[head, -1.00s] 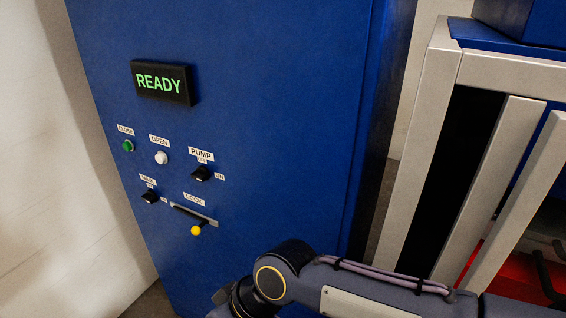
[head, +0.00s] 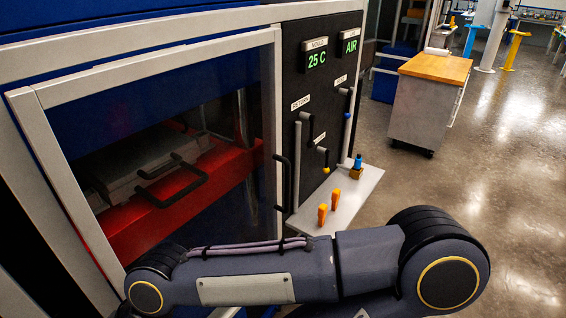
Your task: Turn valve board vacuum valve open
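The black valve board (head: 318,90) stands right of the glazed press door in the head view. It carries a "25 C" display (head: 316,59) and an "AIR" display (head: 350,46). A pale pipe or handle (head: 297,160) hangs below a label reading "RETURN". A short dark lever (head: 325,158) with a yellow tip sits lower in the middle. A pipe or handle with a blue part (head: 347,118) is at the right edge. The smaller labels are too small to read surely, so I cannot tell which is the vacuum valve. Neither gripper is in view.
One of my arms crosses the foreground. A grey shelf (head: 345,201) below the board holds two orange items (head: 329,207) and a blue-topped fitting (head: 357,167). The press door (head: 277,100) has a black handle. A wood-topped cabinet (head: 436,68) stands behind right; floor there is clear.

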